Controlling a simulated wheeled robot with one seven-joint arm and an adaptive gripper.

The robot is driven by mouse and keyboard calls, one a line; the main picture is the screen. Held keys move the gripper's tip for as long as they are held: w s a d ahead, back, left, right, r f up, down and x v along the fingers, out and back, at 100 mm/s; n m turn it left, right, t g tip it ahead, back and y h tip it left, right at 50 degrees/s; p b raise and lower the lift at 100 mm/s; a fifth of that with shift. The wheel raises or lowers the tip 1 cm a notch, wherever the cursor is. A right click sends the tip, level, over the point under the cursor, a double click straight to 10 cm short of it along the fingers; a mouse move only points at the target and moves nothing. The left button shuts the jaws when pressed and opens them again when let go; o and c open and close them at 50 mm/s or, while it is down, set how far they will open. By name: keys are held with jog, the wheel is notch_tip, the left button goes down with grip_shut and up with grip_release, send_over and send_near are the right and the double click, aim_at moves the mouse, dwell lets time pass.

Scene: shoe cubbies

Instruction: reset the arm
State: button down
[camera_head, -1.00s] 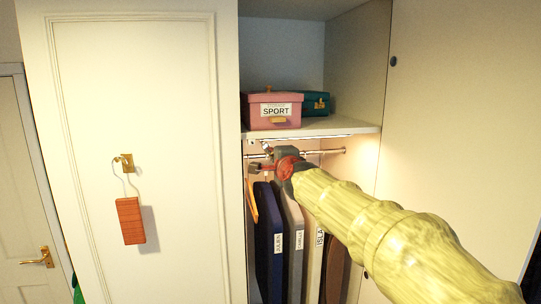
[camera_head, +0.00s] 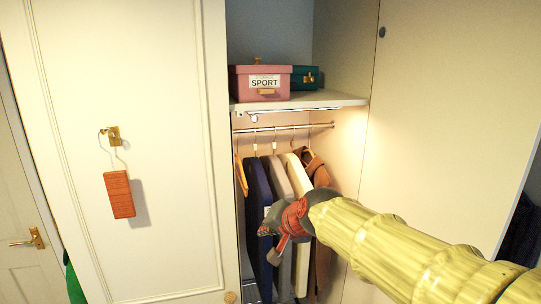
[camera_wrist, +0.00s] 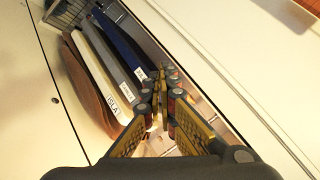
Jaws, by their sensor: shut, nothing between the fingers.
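My gripper (camera_head: 272,222) is at the end of my yellow arm, in front of the hanging garments in the open wardrobe. In the wrist view its fingers (camera_wrist: 166,88) are together, with nothing between them. The hanging garments include a dark blue one (camera_head: 258,190), a grey one (camera_head: 277,172), a cream one (camera_head: 298,170) and a brown one (camera_head: 320,180). In the wrist view, the cream garment (camera_wrist: 110,90) carries a tag reading ISLA. My gripper covers part of the garments in the head view, and I cannot tell whether it touches them.
The rail (camera_head: 285,128) runs under a shelf (camera_head: 340,98) holding a pink SPORT box (camera_head: 262,90) and a green case (camera_head: 304,78). An orange block (camera_head: 119,194) hangs from a hook (camera_head: 112,135) on the left door panel (camera_head: 165,90). A brass-handled door (camera_head: 22,200) stands far left.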

jog(key=s+d+f+n+g+h+b, duration=0.1)
jog(key=s+d+f+n+h+b, duration=0.1)
jog(key=s+d+f+b, duration=0.6)
jog(key=s+d+f+n+g+h+b, duration=0.2)
jog(key=s+d+f+b, duration=0.6)
jog(key=s+f, duration=1.3)
jog(key=s+d, duration=0.1)
jog(key=d, duration=0.2)
jog(key=shift+s+d+g+h, duration=0.2)
jog(key=shift+s+g+h, duration=0.1)
jog(key=c, duration=2.5)
grip_release()
jog(key=shift+d+f, duration=0.1)
jog(key=shift+d, duration=0.1)
jog(key=shift+o, duration=1.3)
jog(key=shift+w, duration=0.1)
